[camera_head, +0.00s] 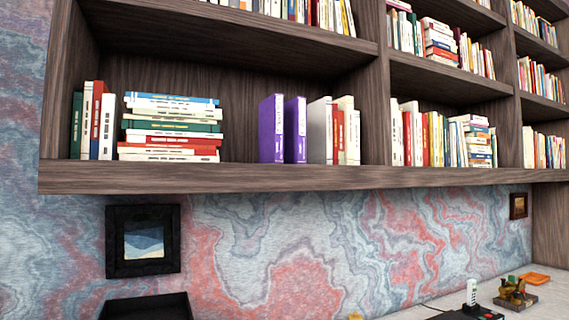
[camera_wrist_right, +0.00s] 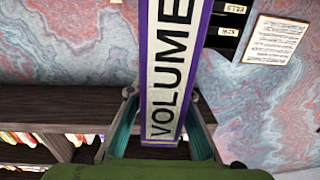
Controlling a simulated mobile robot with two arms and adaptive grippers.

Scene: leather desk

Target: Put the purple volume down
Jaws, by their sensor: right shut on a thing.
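The purple volume (camera_wrist_right: 168,62) fills the middle of the right wrist view. It has a purple edge and a white spine with the large black word VOLUME. My right gripper (camera_wrist_right: 163,112) is shut on it, with one finger on each side of the spine. The top end of the book runs out of that view. In the head view, two other purple volumes, a left one (camera_head: 272,130) and a right one (camera_head: 295,130), stand upright on the shelf. Neither gripper shows in the head view, and my left gripper is in no view.
The wooden shelf (camera_head: 215,179) has bare room between the purple volumes and a stack of lying books (camera_head: 170,128). Light upright books (camera_head: 335,130) stand right of the purple ones. Below are a dark framed picture (camera_head: 143,241) and a dark tray (camera_head: 146,307).

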